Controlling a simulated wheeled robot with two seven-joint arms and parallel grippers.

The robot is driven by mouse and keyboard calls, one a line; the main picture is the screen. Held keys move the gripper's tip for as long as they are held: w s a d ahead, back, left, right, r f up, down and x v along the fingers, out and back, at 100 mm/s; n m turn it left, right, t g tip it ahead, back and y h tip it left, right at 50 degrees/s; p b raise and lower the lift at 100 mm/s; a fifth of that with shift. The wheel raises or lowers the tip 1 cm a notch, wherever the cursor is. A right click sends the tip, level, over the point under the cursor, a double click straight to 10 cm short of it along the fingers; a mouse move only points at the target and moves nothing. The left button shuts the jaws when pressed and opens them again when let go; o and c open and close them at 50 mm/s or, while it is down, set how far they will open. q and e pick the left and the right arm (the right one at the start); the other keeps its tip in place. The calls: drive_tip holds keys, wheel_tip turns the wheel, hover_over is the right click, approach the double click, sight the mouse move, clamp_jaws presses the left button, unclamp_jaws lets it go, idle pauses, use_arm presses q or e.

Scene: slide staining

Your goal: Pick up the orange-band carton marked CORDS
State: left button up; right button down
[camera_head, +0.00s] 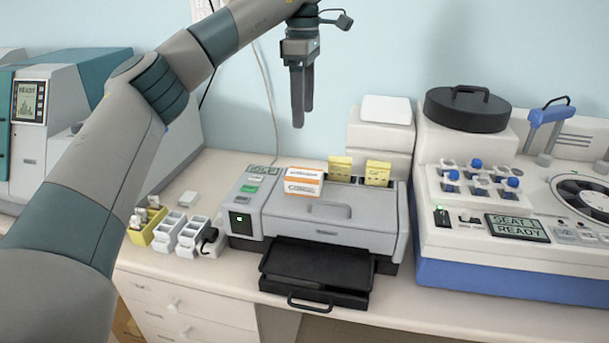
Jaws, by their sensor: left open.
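The white carton with orange bands (303,182) lies on top of the grey machine (335,232), near its left rear part. Its printed lettering is too small to read surely. My left gripper (299,124) hangs above and behind the carton, fingers pointing down, in front of the blue wall. It is open and apart from the carton, with nothing between its fingers. My right gripper does not show.
Two yellow cassettes (378,173) stand in the grey machine's rear slots, right of the carton. A black tray (318,268) juts from its front. A white and blue machine (510,250) stands right. Small racks (193,235) sit left on the counter.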

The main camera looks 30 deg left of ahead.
use_arm(q)
drive_tip(key=p, duration=0.2)
hover_over(304, 173)
wheel_tip(304, 173, down, 6)
drive_tip(key=shift+w+a+f+p, duration=0.15)
drive_tip(key=shift+f+p, duration=0.15)
drive_tip(key=shift+f, duration=1.2)
drive_tip(key=shift+w+a+f+p, duration=0.1)
drive_tip(key=shift+f+p, duration=0.15)
drive_tip(key=shift+f, duration=1.25)
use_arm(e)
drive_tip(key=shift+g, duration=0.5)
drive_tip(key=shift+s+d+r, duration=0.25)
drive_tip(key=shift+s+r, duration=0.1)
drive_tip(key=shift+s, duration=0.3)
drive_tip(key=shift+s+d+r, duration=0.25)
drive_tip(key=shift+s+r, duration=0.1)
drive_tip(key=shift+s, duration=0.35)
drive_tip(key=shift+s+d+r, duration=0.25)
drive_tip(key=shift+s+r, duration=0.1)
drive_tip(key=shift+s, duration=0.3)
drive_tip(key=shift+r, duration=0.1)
